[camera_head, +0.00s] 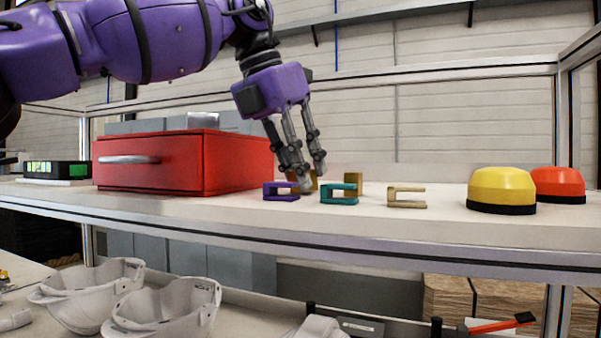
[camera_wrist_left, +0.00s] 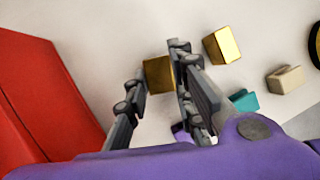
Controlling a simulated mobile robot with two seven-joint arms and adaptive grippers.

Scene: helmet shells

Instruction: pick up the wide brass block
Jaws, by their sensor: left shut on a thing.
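My left gripper (camera_head: 311,183) reaches down to the shelf and is shut on a brass block (camera_wrist_left: 158,76). In the wrist view the block sits between the two fingers of the gripper (camera_wrist_left: 157,95). In the head view the fingers hide most of it, and I cannot tell whether it touches the shelf. A second brass block (camera_head: 352,184) stands apart to the right; it also shows in the wrist view (camera_wrist_left: 222,46). I cannot clearly tell which block is wider. My right gripper is not in view.
A purple clamp-shaped piece (camera_head: 280,192), a teal one (camera_head: 338,194) and a tan one (camera_head: 406,197) lie in front and to the right. A red drawer box (camera_head: 190,163) stands close on the left. Yellow (camera_head: 502,187) and red domes (camera_head: 559,183) stand far right.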

